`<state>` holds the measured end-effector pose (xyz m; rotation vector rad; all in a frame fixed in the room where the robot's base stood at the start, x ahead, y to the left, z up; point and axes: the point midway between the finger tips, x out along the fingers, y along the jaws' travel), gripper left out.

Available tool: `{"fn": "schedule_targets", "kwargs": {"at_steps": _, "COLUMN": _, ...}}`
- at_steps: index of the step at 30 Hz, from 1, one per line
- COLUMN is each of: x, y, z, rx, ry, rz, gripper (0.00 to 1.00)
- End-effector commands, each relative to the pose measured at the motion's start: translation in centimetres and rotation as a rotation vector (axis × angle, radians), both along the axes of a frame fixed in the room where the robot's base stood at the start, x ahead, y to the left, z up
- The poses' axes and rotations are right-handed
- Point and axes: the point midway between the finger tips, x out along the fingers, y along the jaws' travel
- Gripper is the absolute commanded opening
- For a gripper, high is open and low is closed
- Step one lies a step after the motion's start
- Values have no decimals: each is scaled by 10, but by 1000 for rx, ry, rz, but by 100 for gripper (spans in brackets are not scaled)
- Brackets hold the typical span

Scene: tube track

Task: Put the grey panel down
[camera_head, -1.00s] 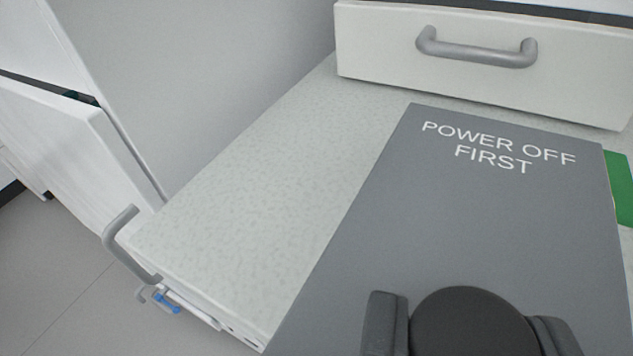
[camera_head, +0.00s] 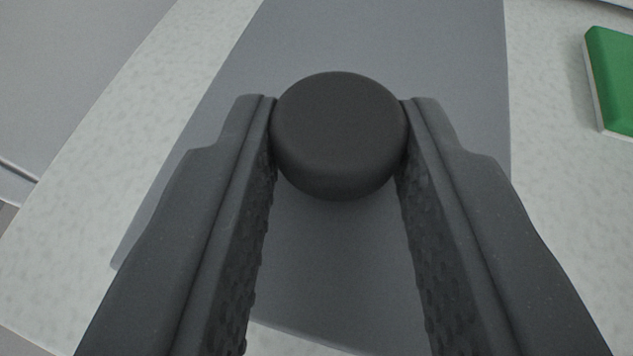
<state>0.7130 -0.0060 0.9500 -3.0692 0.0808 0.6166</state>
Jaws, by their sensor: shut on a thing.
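The grey panel (camera_head: 460,60) lies below my gripper, over the pale speckled counter. Its top runs out of the picture, and its lettering is not in view. A round black knob (camera_head: 339,130) stands up from the panel. My gripper (camera_head: 339,125) is shut on the knob, with one finger against its left side and one against its right side. The panel's lower edge shows between and beside the fingers. I cannot tell whether the panel touches the counter or hangs just above it.
The speckled counter (camera_head: 75,235) shows bare to the left of the panel and also to its right. A green block with a white side (camera_head: 612,80) lies on the counter at the upper right. A grey upright surface (camera_head: 70,70) is at the upper left.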

Motion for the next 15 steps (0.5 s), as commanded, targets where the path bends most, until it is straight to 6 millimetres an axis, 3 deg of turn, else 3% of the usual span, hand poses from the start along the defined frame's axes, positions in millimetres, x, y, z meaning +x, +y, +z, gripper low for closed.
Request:
{"fn": "schedule_targets", "kwargs": {"at_steps": 3, "x": 0, "y": 0, "z": -12, "rx": 0, "ry": -1, "rz": 0, "gripper": 1}}
{"fn": "schedule_targets", "kwargs": {"at_steps": 13, "x": 0, "y": 0, "z": -15, "rx": 0, "ry": -3, "rz": 0, "gripper": 1}}
{"fn": "schedule_targets", "kwargs": {"at_steps": 14, "x": 0, "y": 0, "z": -15, "rx": 0, "ry": -3, "rz": 0, "gripper": 33}}
{"fn": "schedule_targets", "kwargs": {"at_steps": 15, "x": 0, "y": 0, "z": -14, "rx": 0, "ry": -3, "rz": 0, "gripper": 44}}
